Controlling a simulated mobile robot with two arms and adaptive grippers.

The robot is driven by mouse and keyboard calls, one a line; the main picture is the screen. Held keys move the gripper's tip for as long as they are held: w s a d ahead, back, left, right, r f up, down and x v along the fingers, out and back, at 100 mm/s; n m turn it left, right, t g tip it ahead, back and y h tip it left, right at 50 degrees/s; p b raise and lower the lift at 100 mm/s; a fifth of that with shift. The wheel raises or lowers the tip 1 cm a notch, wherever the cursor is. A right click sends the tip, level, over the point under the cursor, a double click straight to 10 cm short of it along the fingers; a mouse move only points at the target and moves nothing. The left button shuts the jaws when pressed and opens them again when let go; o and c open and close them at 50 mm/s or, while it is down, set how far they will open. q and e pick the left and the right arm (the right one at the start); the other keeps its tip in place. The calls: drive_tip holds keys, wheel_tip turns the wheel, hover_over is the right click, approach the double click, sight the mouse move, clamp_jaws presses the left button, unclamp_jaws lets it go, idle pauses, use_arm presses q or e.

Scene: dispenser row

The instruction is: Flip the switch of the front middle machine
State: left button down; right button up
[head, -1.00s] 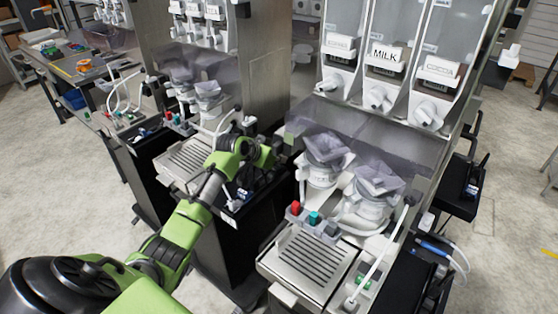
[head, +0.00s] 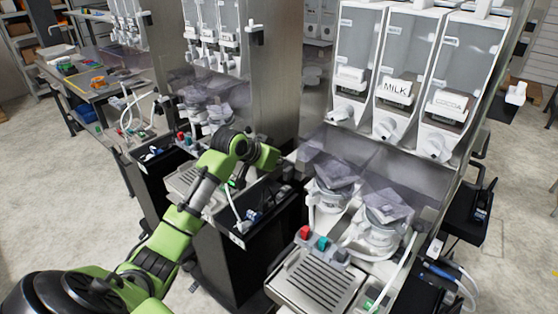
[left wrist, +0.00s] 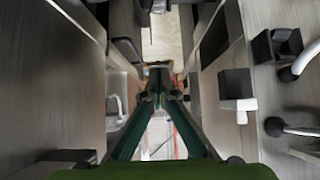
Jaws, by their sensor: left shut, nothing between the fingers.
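The middle machine (head: 275,75) of the row is a tall metal dispenser with a clear guard, white funnels and a slatted drip tray (head: 182,181). A small green switch (head: 232,184) shows low at its front, beside my arm. My left arm reaches across this machine's front. My left gripper (head: 289,168) is at the gap between it and the nearer machine; its tips are hard to make out there. In the left wrist view the left gripper's fingers (left wrist: 160,88) meet, shut and empty, between metal panels. My right gripper is not in view.
The nearer machine (head: 385,150) stands right, with canisters, red and teal buttons (head: 305,232) and a drip tray (head: 315,280). A black shelf (head: 258,215) with small items lies below my gripper. Black fittings (left wrist: 237,85) stick out in the wrist view. Open floor lies left.

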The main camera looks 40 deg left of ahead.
use_arm(q)
drive_tip(key=shift+r+v, duration=0.25)
drive_tip(key=shift+v, duration=1.2)
drive_tip(key=shift+w+a+f, duration=0.1)
drive_tip(key=shift+w, duration=0.1)
